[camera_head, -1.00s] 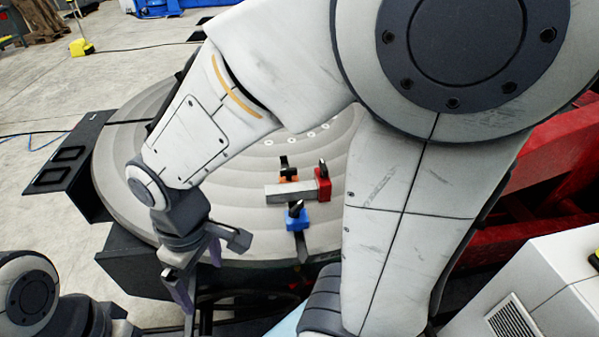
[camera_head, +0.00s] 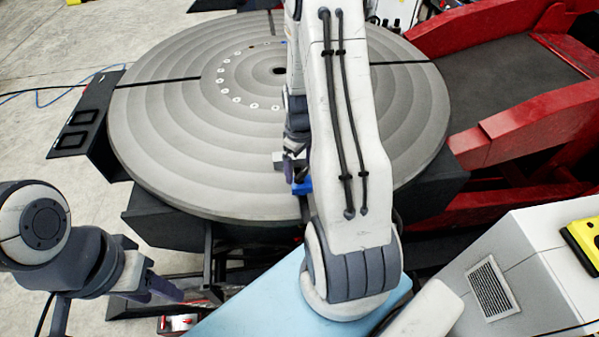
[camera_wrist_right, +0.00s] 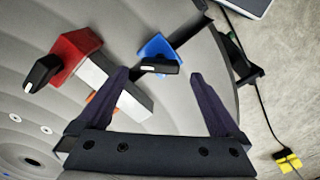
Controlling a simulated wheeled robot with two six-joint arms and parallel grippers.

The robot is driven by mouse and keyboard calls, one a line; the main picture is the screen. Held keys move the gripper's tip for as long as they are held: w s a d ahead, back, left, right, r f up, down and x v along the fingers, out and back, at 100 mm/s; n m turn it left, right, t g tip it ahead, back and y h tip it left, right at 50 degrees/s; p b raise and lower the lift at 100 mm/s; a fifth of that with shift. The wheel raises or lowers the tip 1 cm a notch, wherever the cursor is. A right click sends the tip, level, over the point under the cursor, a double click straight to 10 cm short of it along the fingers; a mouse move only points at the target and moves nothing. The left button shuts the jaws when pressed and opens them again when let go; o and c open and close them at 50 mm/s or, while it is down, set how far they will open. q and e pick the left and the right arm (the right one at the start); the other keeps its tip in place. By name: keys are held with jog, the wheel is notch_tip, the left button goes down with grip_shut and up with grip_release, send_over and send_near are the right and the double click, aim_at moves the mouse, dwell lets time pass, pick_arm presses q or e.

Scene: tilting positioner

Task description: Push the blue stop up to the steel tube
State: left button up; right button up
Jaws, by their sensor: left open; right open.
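In the right wrist view, the blue stop (camera_wrist_right: 155,47) with its black handle (camera_wrist_right: 160,67) sits on the grey round table, just beyond my fingertips. The steel tube (camera_wrist_right: 122,95) lies to its left against a red stop (camera_wrist_right: 75,50), with bare table between tube and blue stop. An orange piece (camera_wrist_right: 91,98) shows behind the tube. In the head view my right arm hides the tube; a bit of the blue stop (camera_head: 303,186) shows. My left gripper (camera_head: 170,291) is open, away from the table.
The round table (camera_head: 170,150) is bare on its left side. A black box (camera_head: 78,130) is at its left edge, a red frame (camera_head: 500,145) at its right. A light blue surface (camera_head: 250,305) and a white cabinet (camera_head: 535,265) stand in front.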

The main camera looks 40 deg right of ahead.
aim_at(301, 186)
jog(key=shift+f+p, duration=0.6)
jog(key=shift+f, duration=2.55)
grip_shut()
